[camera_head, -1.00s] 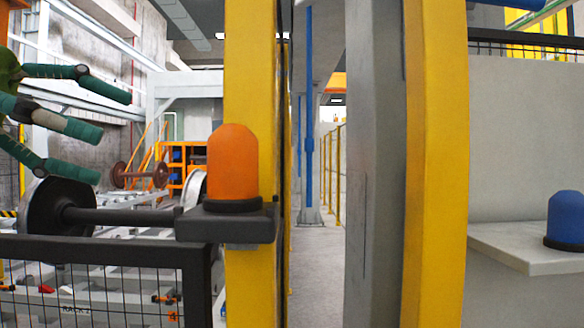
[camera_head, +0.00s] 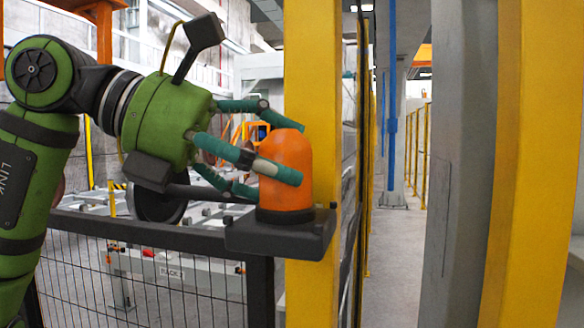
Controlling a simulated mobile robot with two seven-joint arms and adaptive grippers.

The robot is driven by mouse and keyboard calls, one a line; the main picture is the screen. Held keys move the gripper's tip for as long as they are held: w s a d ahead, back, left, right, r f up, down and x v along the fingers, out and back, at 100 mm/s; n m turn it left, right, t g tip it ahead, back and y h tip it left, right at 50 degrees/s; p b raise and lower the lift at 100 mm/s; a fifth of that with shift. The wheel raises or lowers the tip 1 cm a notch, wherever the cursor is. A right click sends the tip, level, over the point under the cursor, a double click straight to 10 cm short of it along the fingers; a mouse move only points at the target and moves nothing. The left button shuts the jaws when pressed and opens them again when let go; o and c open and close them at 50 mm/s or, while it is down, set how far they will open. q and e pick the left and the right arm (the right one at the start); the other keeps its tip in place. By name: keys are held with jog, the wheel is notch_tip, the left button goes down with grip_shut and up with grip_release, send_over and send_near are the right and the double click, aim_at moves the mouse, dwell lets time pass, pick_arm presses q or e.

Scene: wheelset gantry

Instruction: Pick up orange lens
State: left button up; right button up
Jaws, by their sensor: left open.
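The orange lens (camera_head: 287,153) is a domed cap standing upright on a dark base ring on a small dark shelf (camera_head: 272,240) fixed by the yellow post. My left gripper (camera_head: 300,152) reaches in from the left with its green fingers spread. A lower finger lies at the lens's left. The fingers are apart, so it is open around the lens; I cannot tell whether any finger touches it. My right gripper is out of view.
A yellow post (camera_head: 312,60) stands right behind the lens. A black mesh fence (camera_head: 150,270) runs left from the shelf, below my left arm.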

pick_arm(q)
jog(key=shift+a, duration=0.25)
jog(key=shift+s+a, duration=0.1)
jog(key=shift+a, duration=0.1)
jog(key=c, duration=0.7)
jog(key=shift+c, duration=1.3)
jog(key=shift+d, duration=0.15)
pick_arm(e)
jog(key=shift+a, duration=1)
pick_arm(q)
jog(key=shift+r, duration=0.15)
